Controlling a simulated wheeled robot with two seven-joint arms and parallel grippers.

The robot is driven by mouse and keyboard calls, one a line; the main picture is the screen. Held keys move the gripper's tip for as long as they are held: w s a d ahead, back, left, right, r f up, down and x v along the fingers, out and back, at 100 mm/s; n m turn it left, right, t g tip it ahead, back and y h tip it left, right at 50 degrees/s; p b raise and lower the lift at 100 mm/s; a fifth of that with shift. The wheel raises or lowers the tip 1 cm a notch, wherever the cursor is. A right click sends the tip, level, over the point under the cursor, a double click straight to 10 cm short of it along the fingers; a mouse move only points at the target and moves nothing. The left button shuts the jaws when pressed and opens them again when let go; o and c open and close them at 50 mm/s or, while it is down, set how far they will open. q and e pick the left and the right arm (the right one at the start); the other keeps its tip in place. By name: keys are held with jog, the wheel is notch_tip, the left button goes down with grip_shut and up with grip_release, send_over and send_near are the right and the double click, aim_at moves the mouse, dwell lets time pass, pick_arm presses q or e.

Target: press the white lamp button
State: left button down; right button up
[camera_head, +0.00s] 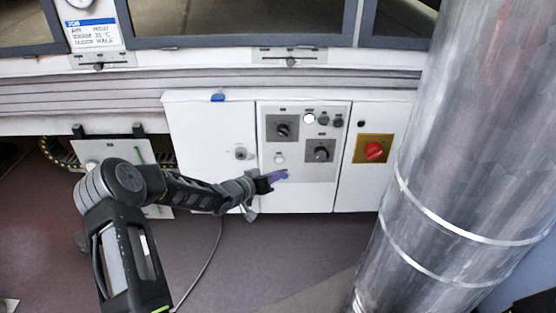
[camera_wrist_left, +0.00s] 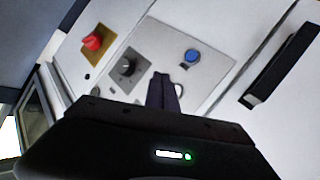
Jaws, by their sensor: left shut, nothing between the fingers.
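A small white round button (camera_head: 279,158) sits on the grey control panel (camera_head: 300,174), left of the lower black knob. It looks pale and unlit. In the left wrist view a pale round part with a dark rim (camera_wrist_left: 180,88), likely this button, shows just beside my fingers and is partly hidden. My left gripper (camera_head: 270,181) is shut and empty, just below and left of the button in the head view. It also shows in the left wrist view (camera_wrist_left: 163,85). Contact cannot be told. My right gripper is not in view.
A blue button (camera_wrist_left: 192,57) is close by. Two black knobs (camera_head: 320,152) (camera_head: 283,129), a lit white lamp (camera_head: 309,118) and dark lamps (camera_head: 338,121) share the panel. A red emergency knob (camera_head: 373,151) is to the right. A thick metal duct (camera_head: 460,150) stands at right.

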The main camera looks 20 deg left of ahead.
pick_arm(q)
jog(key=shift+w+a, duration=0.4)
jog(key=shift+w, duration=0.45)
jog(key=shift+w+a, duration=0.4)
jog(key=shift+w, duration=0.45)
jog(key=shift+w, duration=0.1)
dwell(0.7)
jog(key=shift+w+a+f, duration=0.15)
jog(key=shift+w+a, duration=0.1)
jog(key=shift+w, duration=0.1)
jog(key=shift+w+a, duration=0.15)
jog(key=shift+w, duration=0.2)
dwell(0.6)
jog(key=shift+s, duration=0.1)
jog(key=shift+s+d, duration=0.3)
jog(key=shift+s, duration=0.35)
jog(key=shift+d, duration=0.1)
jog(key=s, duration=0.1)
jog(key=s+d, duration=0.1)
jog(key=s, duration=0.1)
jog(key=s+d+p, duration=0.1)
jog(key=shift+s, duration=0.25)
dwell(0.4)
